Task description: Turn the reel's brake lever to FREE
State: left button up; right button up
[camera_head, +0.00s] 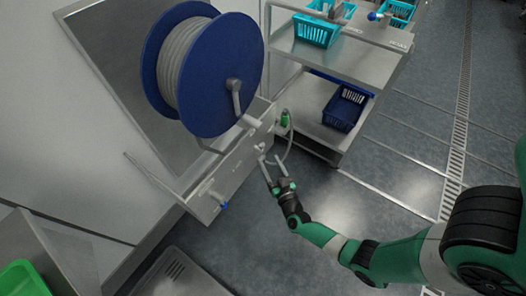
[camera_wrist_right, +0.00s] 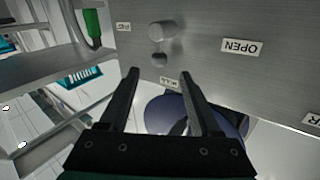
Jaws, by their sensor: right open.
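The blue reel (camera_head: 223,75) holds grey hose and has a grey crank handle (camera_head: 235,95) on its face. Below it is a grey metal panel (camera_head: 235,165). A short round metal knob (camera_wrist_right: 162,31) sticks out of the panel in the wrist view; I cannot tell whether it is the brake lever. Small labels sit near it, one reading OPEN (camera_wrist_right: 241,47); the others are too small to read surely. My left gripper is not in view.
A green nozzle (camera_head: 284,118) with its hose hangs by the panel's right end. A steel shelf unit (camera_head: 360,40) with teal (camera_head: 317,32) and dark blue crates (camera_head: 344,108) stands to the right. A green tray (camera_head: 22,279) is at lower left. The floor on the right is open.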

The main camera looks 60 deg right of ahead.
jog(key=b+x, duration=0.2)
jog(key=x, duration=0.5)
jog(key=shift+d, duration=0.2)
jog(key=shift+w, duration=0.15)
grip_shut()
